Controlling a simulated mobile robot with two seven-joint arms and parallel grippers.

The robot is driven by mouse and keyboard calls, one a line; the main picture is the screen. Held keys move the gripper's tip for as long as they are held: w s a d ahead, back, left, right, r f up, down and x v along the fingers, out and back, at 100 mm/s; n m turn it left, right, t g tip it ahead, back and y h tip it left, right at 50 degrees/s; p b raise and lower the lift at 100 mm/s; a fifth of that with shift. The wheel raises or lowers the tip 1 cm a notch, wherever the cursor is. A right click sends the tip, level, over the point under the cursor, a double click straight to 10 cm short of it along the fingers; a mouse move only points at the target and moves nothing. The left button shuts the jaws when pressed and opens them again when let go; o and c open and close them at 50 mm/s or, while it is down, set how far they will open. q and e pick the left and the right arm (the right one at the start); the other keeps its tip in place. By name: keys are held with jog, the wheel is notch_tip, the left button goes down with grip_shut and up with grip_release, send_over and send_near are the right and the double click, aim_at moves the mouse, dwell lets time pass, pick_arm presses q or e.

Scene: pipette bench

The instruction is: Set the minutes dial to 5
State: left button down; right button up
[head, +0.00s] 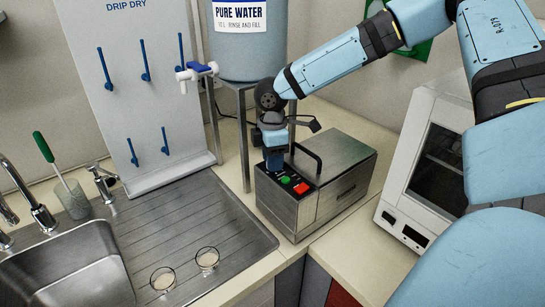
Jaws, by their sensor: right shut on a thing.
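A steel box (334,188) with a black handle stands on the bench. Its dark control strip carries a green button (285,179) and a red button (301,188). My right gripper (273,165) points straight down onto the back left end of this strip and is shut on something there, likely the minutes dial. The dial itself is hidden by the fingers, so its setting cannot be read. My left gripper is not in view.
The black handle (307,158) rises close to the right of my right gripper. A water tank (248,45) on a stand is behind it. A white oven (432,165) stands to the right. Two small glass dishes (207,259) are on the drainboard (190,225) beside the sink.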

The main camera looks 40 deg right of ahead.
jog(key=shift+m, duration=0.5)
jog(key=o, duration=0.9)
jog(key=shift+r, duration=0.1)
